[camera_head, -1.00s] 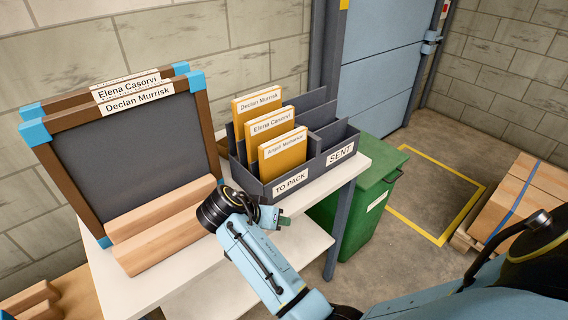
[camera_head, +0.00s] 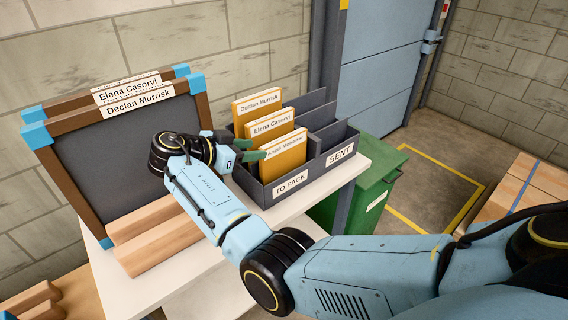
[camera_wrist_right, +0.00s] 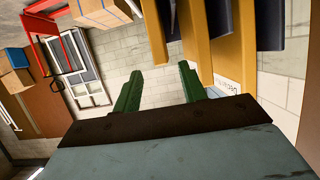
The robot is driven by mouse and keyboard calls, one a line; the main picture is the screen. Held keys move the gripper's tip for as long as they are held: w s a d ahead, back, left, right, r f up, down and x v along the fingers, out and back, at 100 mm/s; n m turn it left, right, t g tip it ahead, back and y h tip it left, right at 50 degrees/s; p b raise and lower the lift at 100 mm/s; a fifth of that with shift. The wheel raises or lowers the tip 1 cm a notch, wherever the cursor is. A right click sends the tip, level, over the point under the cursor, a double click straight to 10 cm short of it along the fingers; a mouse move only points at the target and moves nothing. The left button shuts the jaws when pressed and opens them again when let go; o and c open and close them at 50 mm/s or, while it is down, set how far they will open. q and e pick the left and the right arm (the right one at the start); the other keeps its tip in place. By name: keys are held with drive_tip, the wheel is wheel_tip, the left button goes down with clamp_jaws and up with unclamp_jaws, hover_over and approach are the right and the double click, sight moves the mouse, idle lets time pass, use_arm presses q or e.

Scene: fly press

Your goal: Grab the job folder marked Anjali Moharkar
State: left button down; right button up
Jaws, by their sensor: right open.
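The folder marked Anjali Moharkar (camera_head: 283,158) is the front yellow folder in the TO PACK side of the dark grey sorter (camera_head: 262,194). The folders marked Elena Casorvi (camera_head: 270,125) and Declan Murrisk (camera_head: 257,102) stand behind it. Yellow folders (camera_wrist_right: 225,45) show just beyond the right finger. I cannot tell whether they touch. My left gripper is not in view.
Framed dark boards (camera_head: 130,150) with name strips lean at the left, behind wooden blocks (camera_head: 165,235) on the white table (camera_head: 345,175). The SENT side (camera_head: 339,154) of the sorter looks empty. A green bin (camera_head: 375,190) stands to the right.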

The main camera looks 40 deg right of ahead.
sight(272, 148)
drive_tip(key=p+x, duration=0.1)
drive_tip(key=x, duration=0.6)
drive_tip(key=shift+w+d+f, duration=0.15)
drive_tip(key=shift+d+f, duration=0.05)
drive_tip(key=shift+f, duration=0.1)
clamp_jaws()
